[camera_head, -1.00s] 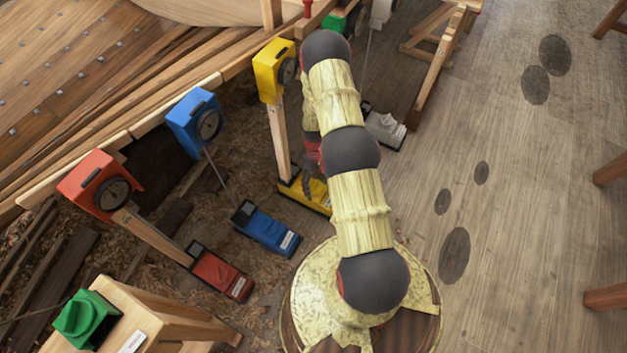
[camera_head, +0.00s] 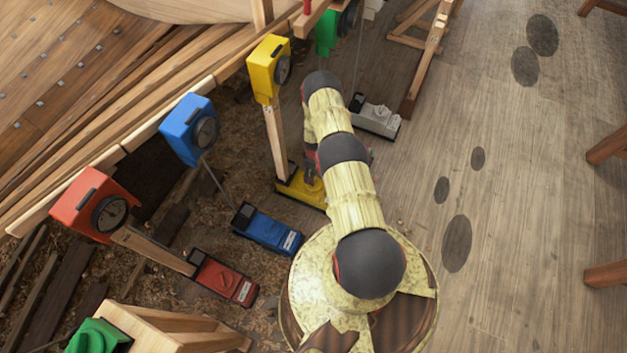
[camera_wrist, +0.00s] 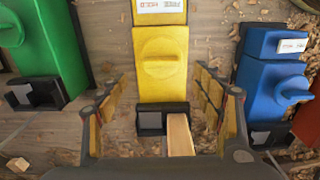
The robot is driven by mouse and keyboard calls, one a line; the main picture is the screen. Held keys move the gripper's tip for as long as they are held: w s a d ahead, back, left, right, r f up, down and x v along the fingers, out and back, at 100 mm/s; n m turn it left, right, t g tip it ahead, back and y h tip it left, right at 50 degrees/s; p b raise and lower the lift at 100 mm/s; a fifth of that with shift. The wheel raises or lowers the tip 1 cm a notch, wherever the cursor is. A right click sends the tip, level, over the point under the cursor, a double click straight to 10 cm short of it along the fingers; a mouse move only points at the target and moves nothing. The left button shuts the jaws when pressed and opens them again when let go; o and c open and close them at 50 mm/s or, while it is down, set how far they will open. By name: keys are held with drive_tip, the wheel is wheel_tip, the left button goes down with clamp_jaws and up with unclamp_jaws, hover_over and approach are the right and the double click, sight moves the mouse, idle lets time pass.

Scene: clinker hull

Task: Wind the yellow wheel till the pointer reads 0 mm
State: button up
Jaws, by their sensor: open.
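The yellow floor box (camera_head: 298,194) carries a round yellow wheel with a raised grip bar; the wheel (camera_wrist: 161,66) shows in the middle of the wrist view. My gripper (camera_wrist: 160,85) is open, its fingers spread on either side of the yellow box in that view, the wheel lying between them in the picture and not gripped. In the head view my gripper (camera_head: 312,172) appears over the wheel, partly hidden by my arm. A wooden post joins this box to the yellow gauge box (camera_head: 268,62). Its dial (camera_head: 283,70) is seen edge-on, so the pointer's reading cannot be told.
A blue box (camera_wrist: 272,88) stands right of the yellow one in the wrist view, a green box (camera_wrist: 40,45) left. The hull planks run along the left; open floor lies right.

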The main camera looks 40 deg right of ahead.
wheel_tip(320, 180, down, 7)
drive_tip(key=b, duration=0.2)
drive_tip(key=shift+b, duration=0.35)
drive_tip(key=shift+a, duration=0.1)
drive_tip(key=shift+c, duration=0.6)
drive_tip(key=c, duration=1)
